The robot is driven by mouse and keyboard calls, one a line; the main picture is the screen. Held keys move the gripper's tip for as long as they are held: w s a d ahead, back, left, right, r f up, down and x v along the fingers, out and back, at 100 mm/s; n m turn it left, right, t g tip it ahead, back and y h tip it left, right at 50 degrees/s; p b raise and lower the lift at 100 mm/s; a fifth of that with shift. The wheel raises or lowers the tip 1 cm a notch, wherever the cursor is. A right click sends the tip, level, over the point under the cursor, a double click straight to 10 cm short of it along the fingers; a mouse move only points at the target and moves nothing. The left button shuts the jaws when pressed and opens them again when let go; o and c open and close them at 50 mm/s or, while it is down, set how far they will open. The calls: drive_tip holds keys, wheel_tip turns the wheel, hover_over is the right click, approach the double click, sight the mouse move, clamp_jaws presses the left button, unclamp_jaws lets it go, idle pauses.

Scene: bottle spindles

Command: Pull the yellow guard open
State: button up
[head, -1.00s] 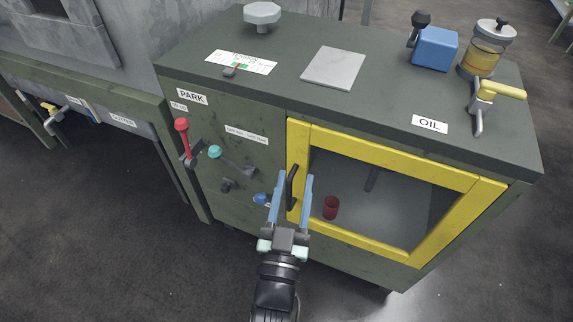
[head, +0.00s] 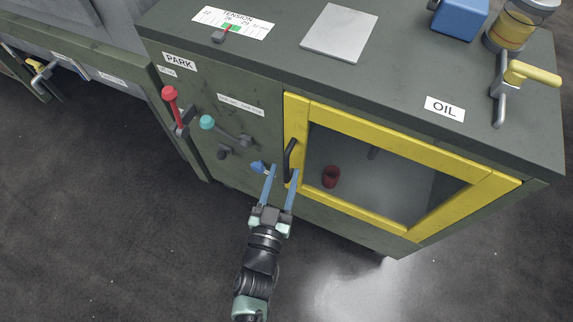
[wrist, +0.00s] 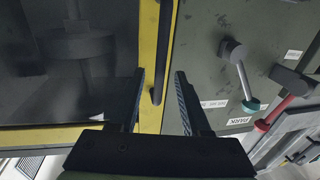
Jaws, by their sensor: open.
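The yellow guard (head: 400,137) is a framed clear window on the front of the green cabinet, and it looks closed. Its black upright handle (head: 289,160) is on the left side of the frame. My gripper (head: 282,171) is open just below and in front of the handle in the head view. In the wrist view, the handle (wrist: 160,60) lies in line with the gap between my open fingers (wrist: 160,73). Neither finger visibly grips it, and the exact depth gap cannot be told. The yellow frame (wrist: 152,40) also shows there.
Left of the guard are a red lever (head: 171,100), a teal-knobbed lever (head: 208,122) and a blue knob (head: 258,167) close to my left finger. A red cup-like object (head: 331,177) is behind the window. The floor before the cabinet is clear.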

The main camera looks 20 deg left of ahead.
sight(286, 169)
drive_tip(key=shift+w+a, duration=0.15)
drive_tip(key=shift+w, duration=0.65)
drive_tip(key=shift+w+a, duration=0.1)
drive_tip(key=shift+w, duration=0.65)
clamp_jaws()
